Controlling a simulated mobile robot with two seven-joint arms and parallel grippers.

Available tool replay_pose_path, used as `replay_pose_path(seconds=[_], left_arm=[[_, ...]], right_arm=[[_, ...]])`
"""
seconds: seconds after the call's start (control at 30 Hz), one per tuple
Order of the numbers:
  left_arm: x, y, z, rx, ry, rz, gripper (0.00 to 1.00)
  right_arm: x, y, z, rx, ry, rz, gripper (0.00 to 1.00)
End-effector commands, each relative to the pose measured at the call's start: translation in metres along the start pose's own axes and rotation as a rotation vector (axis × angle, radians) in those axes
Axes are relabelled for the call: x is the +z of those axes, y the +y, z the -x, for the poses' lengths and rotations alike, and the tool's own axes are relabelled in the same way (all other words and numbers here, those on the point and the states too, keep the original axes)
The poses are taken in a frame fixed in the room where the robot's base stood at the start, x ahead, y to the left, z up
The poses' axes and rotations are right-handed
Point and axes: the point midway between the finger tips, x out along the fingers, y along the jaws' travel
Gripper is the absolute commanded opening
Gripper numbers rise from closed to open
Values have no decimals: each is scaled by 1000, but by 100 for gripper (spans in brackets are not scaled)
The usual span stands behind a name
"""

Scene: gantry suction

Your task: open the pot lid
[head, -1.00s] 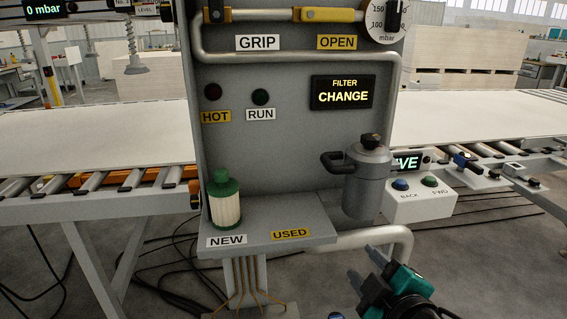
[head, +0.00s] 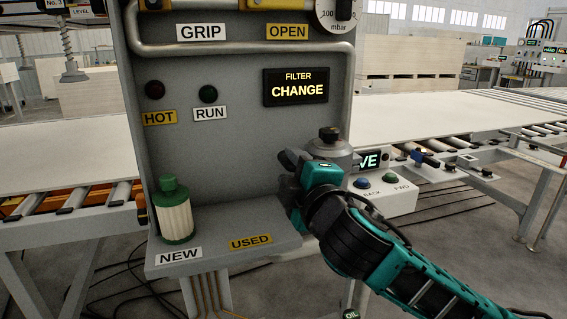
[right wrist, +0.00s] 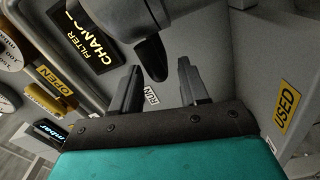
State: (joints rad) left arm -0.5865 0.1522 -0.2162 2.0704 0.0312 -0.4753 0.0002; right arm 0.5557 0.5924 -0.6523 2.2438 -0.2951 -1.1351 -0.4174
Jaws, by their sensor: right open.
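The grey metal pot (head: 345,157) is mounted at the lower right of the grey panel. Its lid (head: 322,146) is on and carries a black knob (head: 328,134). My right gripper (head: 288,170) and arm hide most of the pot's body and its side handle in the head view. In the right wrist view the dark handle (right wrist: 151,58) comes down between and just beyond the two fingers of the right gripper (right wrist: 158,72). The fingers are apart, and I cannot tell whether they touch the handle. My left gripper is not in view.
A new filter with green ends (head: 175,210) stands on the shelf (head: 215,240) at the left. The USED side of the shelf is bare. A display reading FILTER CHANGE (head: 296,87) is above the pot. A button box (head: 385,190) sits close at the right.

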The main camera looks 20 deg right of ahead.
Motion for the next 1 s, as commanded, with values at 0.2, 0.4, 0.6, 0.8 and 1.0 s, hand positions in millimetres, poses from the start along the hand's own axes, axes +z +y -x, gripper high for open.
replay_pose_path(seconds=[0.2,0.4,0.6,0.8,1.0], left_arm=[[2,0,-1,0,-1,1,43],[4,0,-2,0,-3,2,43],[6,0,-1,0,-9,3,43],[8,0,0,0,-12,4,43],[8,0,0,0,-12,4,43]], right_arm=[[0,0,-33,1,0,-2,44],[0,0,-46,0,1,-2,44],[-1,0,-47,0,2,-2,44],[0,0,-47,0,1,-2,34],[0,-1,-47,-1,1,-2,15]])
